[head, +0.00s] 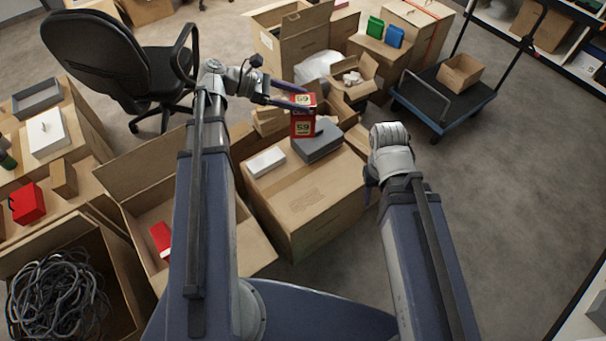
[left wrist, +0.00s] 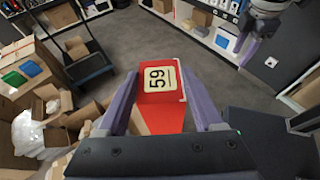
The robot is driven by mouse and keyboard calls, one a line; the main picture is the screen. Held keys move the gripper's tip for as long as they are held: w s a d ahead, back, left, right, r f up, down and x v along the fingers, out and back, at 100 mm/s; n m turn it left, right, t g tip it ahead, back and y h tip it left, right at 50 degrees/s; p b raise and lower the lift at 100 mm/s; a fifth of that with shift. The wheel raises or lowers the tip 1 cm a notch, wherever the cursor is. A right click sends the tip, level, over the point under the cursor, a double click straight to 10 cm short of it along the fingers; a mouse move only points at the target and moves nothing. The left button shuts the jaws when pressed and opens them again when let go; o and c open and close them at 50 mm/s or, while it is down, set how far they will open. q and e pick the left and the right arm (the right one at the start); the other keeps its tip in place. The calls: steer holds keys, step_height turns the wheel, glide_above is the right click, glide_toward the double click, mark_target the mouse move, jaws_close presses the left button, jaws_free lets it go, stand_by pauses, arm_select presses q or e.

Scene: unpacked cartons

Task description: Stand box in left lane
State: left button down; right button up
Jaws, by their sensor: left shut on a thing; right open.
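A red box (head: 303,127) with a cream "59" label is held upright between the fingers of my left gripper (head: 291,98), over the far part of a large closed carton (head: 300,205). In the left wrist view the red box (left wrist: 163,84) sits between the two purple fingers of my left gripper (left wrist: 160,108). I cannot tell whether its base touches anything. A grey box (head: 318,146) and a white box (head: 266,162) lie on the carton top near it. No marked lane is clear. My right gripper (head: 370,182) is open and empty at the carton's right edge, partly hidden by its wrist.
An open carton (head: 155,205) with a red item inside stands left of the large carton. Further cartons (head: 292,40) stand behind. A blue-edged trolley (head: 437,112) is at back right. An office chair (head: 110,60) is at back left. Floor at right is free.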

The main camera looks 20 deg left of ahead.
arm_select(q)
steer(key=w+a+f+n+t+y+b, duration=0.1)
steer(key=w+f+n+t+b, duration=0.1)
steer(key=f+b, duration=0.6)
steer(key=w+a+f+n+t+y+b, duration=0.1)
steer(key=w+f+b, duration=0.3)
steer(key=f+b, duration=0.5)
steer(key=w+a+f+n+t+y+b, duration=0.1)
steer(key=w+f+n+t+y+b, duration=0.1)
steer(key=f+b, duration=0.7)
steer(key=shift+w+f+n+t, duration=0.75)
steer(key=shift+w+f, duration=0.3)
steer(key=shift+f, duration=0.3)
steer(key=shift+f+b, duration=0.1)
steer(key=shift+b, duration=0.25)
step_height(320, 180, down, 10)
steer(key=b, duration=0.9)
steer(key=shift+b, duration=0.35)
steer(key=shift+f, duration=0.1)
steer(key=shift+c, duration=0.2)
jaws_free()
